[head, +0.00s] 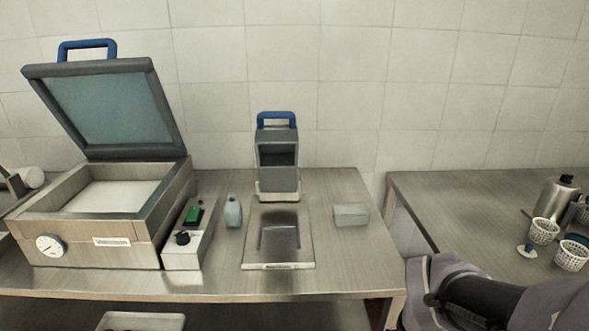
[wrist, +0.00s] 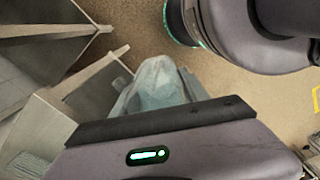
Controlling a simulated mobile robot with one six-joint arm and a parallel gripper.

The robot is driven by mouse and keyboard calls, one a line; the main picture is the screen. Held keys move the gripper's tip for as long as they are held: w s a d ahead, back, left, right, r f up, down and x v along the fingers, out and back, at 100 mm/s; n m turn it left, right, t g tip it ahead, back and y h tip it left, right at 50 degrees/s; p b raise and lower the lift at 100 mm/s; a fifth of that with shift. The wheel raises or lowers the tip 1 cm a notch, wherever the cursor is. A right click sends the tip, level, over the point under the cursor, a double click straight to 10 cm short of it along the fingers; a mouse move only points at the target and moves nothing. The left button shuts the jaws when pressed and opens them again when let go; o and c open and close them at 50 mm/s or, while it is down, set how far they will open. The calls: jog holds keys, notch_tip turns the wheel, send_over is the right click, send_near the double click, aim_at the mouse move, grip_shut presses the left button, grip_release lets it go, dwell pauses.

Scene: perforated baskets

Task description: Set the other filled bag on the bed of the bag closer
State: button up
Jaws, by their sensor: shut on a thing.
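A pale blue-grey, bag-like thing (wrist: 158,78) stands out from my gripper (wrist: 155,100) in the wrist view. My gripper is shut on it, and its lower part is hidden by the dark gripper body. In the head view only my arm shows at the lower right, so the gripper and the bag are not seen there. A grey upright device with a blue handle (head: 278,165) stands mid-bench behind a flat steel plate (head: 298,242), which looks bare. This looks like the bag closer and its bed, but I cannot be sure.
A steel chamber machine (head: 90,247) with its lid raised stands at left, beside a control box (head: 188,245). A small pale blue bottle-like item (head: 233,212) and a grey block (head: 351,215) flank the plate. White perforated baskets (head: 543,232) stand on the right bench.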

jog(key=w+a+f+m, duration=0.3)
jog(key=w+f+m, duration=0.6)
jog(key=w+m, duration=0.4)
jog(key=shift+w+f, duration=0.3)
jog(key=shift+w, duration=0.15)
